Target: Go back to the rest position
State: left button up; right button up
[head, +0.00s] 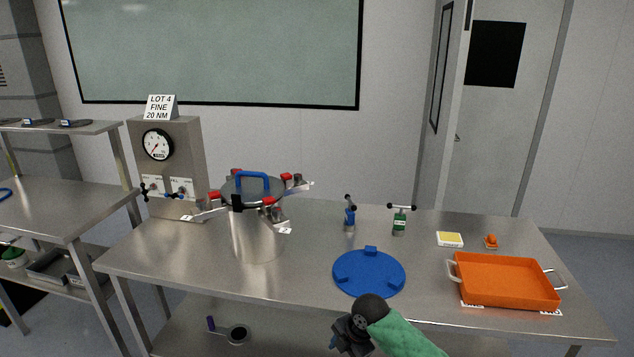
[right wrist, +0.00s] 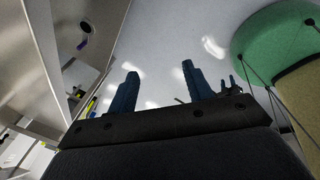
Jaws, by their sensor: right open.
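My right gripper (right wrist: 160,88) shows in the right wrist view with its two blue fingers apart and nothing between them. In the head view my right arm comes in at the bottom, with a green sleeve and a dark wrist. The right gripper (head: 337,343) there is at the near edge of the steel table (head: 205,268), below the blue lid (head: 369,272), and mostly hidden by the wrist. My left gripper is not in the head view.
A steel pressure vessel (head: 256,232) with clamps stands on the table, left of centre. A gauge box (head: 185,150) is behind it. An orange tray (head: 506,283) sits at the right. Small green (head: 399,224) and blue (head: 349,219) tools stand behind the lid.

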jog(key=s+d+f+m, duration=0.2)
jog(key=s+f+m, duration=0.5)
jog(key=f, duration=0.5)
jog(key=s+d+f+m, duration=0.1)
jog(key=s+f+m, duration=0.55)
jog(key=f, duration=0.55)
jog(key=s+d+f+m+h, duration=0.1)
jog(key=s+d+f+m, duration=0.1)
jog(key=s+f, duration=0.3)
jog(key=s+d+f+m+h, duration=0.1)
jog(key=s+d+f+m, duration=0.2)
jog(key=s, duration=0.8)
jog(key=s+d+f+m+h, duration=0.1)
jog(key=s+d+f+m, duration=0.2)
jog(key=s+f, duration=0.5)
jog(key=shift+s+m, duration=0.4)
jog(key=shift+m, duration=0.45)
jog(key=shift+d, duration=0.1)
